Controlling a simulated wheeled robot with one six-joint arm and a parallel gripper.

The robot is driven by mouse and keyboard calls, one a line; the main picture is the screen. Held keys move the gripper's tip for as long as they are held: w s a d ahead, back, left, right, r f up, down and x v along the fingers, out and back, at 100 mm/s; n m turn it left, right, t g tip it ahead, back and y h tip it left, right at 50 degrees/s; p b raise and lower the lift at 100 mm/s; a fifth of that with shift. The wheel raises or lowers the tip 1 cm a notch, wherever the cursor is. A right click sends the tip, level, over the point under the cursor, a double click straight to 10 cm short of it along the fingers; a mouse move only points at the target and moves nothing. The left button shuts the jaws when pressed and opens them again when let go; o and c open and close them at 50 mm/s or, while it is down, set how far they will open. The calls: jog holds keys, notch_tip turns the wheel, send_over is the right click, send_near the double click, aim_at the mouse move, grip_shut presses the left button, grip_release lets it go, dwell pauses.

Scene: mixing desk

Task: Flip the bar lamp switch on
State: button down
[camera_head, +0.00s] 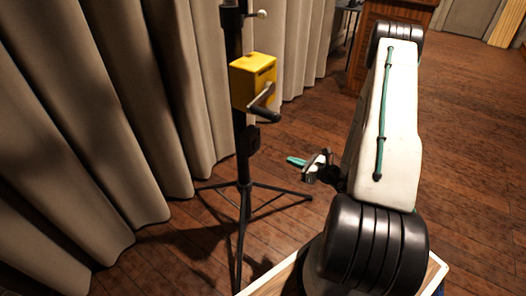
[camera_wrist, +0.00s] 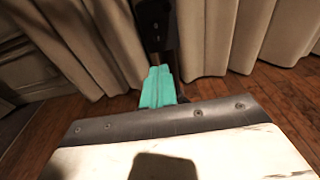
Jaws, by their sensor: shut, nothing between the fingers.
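No part is clearly recognisable as the bar lamp switch. A black stand (camera_head: 242,165) on tripod legs carries a yellow box (camera_head: 253,80) with a dark crank handle, and a small black block (camera_head: 252,138) sits on its pole below. I cannot tell whether that block is the switch. My gripper (camera_head: 292,161) has teal fingers pointing left, to the right of the stand's pole and lower than the yellow box. In the wrist view its fingers (camera_wrist: 158,72) are together and empty. A dark upright part (camera_wrist: 153,22) with small light spots shows just beyond the fingertips.
Beige curtains (camera_head: 65,110) hang behind and left of the stand. The stand's legs spread over the wooden floor (camera_head: 460,130). A wooden cabinet (camera_head: 390,15) stands at the back. The floor to the right of my arm is clear.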

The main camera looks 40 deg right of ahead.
aim_at(257, 148)
jog(key=x, duration=1.4)
jog(key=shift+a, duration=0.1)
